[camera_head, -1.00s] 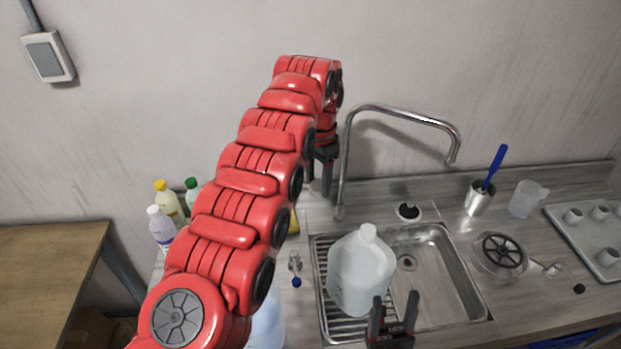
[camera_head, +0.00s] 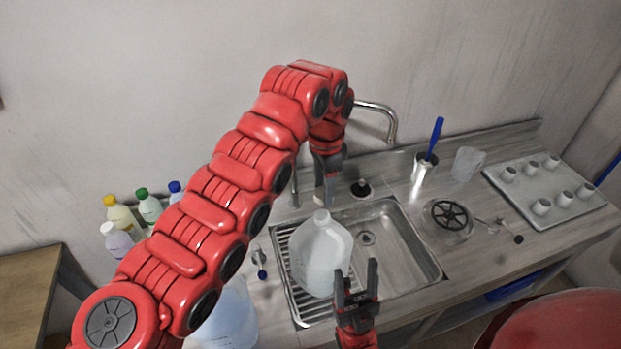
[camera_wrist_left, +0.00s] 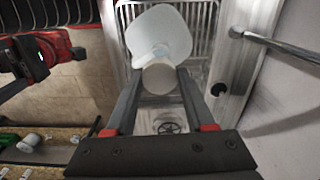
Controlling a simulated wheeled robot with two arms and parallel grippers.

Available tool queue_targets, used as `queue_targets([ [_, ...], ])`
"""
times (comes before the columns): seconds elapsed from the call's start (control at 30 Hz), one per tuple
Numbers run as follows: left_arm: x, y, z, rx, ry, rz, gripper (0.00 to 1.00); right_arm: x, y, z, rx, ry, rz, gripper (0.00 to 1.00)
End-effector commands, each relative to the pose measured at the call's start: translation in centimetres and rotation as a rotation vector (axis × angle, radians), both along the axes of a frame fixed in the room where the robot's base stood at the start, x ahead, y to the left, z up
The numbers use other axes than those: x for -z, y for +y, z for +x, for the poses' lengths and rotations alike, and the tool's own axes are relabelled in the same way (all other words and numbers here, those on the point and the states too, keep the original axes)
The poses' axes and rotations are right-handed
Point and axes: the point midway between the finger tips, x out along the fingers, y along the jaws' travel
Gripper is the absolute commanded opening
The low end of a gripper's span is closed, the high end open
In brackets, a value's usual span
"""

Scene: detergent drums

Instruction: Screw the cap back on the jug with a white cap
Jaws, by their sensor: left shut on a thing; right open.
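A translucent white jug (camera_head: 320,257) stands upright at the left side of the sink, on the ribbed rack. Its neck points up. My left gripper (camera_head: 328,184) is above the jug's neck, shut on a pale white cap (camera_head: 318,198). In the left wrist view the cap (camera_wrist_left: 159,78) sits between the two fingers, with the jug (camera_wrist_left: 159,33) just beyond it. The cap overlaps the neck there, and I cannot tell whether they touch. My right gripper (camera_head: 357,281) is open and empty, fingers up, near the jug's lower right side.
The sink (camera_head: 400,245) has a curved faucet (camera_head: 378,108) behind it, partly hidden by my left arm. Several bottles (camera_head: 148,207) stand at left. A blue-handled brush in a cup (camera_head: 425,168), a clear beaker (camera_head: 467,164) and a tray of cups (camera_head: 550,205) stand at right.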

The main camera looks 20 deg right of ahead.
Motion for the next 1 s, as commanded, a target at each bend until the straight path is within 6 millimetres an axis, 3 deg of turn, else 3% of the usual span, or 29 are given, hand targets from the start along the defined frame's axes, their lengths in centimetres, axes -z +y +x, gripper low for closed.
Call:
queue_targets([
  [0.5, 3.7, 0.1, -0.1, 0.000, 0.002, 0.002, 0.03, 1.1, 0.0, 0.0, 0.000, 0.000, 0.000, 0.60],
  [0.6, 4.7, 0.0, -0.1, 0.001, 0.001, 0.002, 0.03, 2.1, 0.0, 0.0, 0.000, 0.000, 0.000, 0.60],
  [1.0, 5.4, 0.1, 0.0, 0.000, 0.000, 0.001, 0.03, 2.8, 0.0, 0.0, 0.000, 0.000, 0.000, 0.60],
])
